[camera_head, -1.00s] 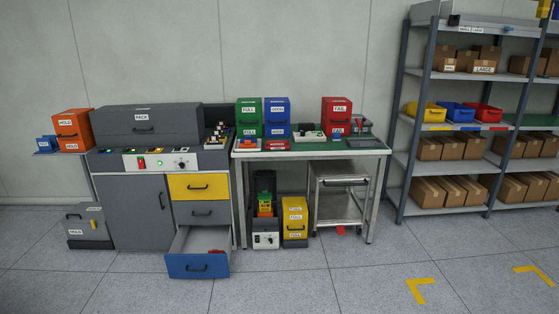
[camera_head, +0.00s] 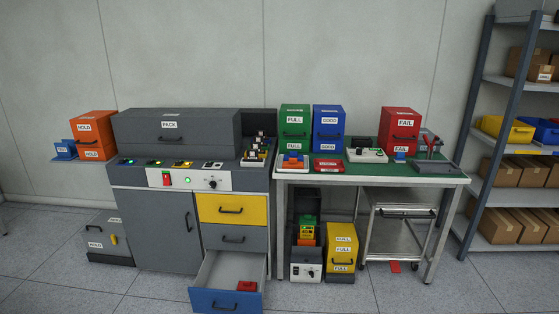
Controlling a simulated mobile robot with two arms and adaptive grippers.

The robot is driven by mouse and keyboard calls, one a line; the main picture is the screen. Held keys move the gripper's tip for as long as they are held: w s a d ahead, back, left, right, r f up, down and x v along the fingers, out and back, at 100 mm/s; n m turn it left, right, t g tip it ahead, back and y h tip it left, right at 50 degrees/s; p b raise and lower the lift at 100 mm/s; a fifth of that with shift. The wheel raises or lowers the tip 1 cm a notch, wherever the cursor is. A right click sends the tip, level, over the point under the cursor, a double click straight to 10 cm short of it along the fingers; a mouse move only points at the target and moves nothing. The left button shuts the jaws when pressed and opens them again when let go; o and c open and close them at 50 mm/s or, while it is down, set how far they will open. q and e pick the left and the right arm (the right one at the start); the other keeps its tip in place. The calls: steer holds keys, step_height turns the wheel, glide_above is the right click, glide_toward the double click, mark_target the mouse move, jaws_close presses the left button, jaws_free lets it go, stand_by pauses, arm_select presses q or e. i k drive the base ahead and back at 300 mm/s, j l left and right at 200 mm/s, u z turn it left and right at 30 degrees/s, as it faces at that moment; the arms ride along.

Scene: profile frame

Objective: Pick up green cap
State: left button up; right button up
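I cannot make out a green cap with certainty. A small dark tile with a green spot (camera_head: 154,162) lies on the top ledge of the grey cabinet at the left. A rack of small dark and pale pieces (camera_head: 258,150) stands at that cabinet's right end; its pieces are too small to tell apart. Neither my left nor my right gripper is in view.
Shelving (camera_head: 492,140) is at the right.

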mark_target(306, 220)
steer(key=i+j+z, duration=0.35)
steer(key=i+j, duration=0.2)
steer(key=j, duration=0.15)
steer(key=i+j+z, duration=0.2)
steer(key=j, duration=0.25)
steer(key=i+j+z, duration=0.15)
steer(key=j, duration=0.3)
steer(key=i+l, duration=0.05)
steer(key=i, duration=0.05)
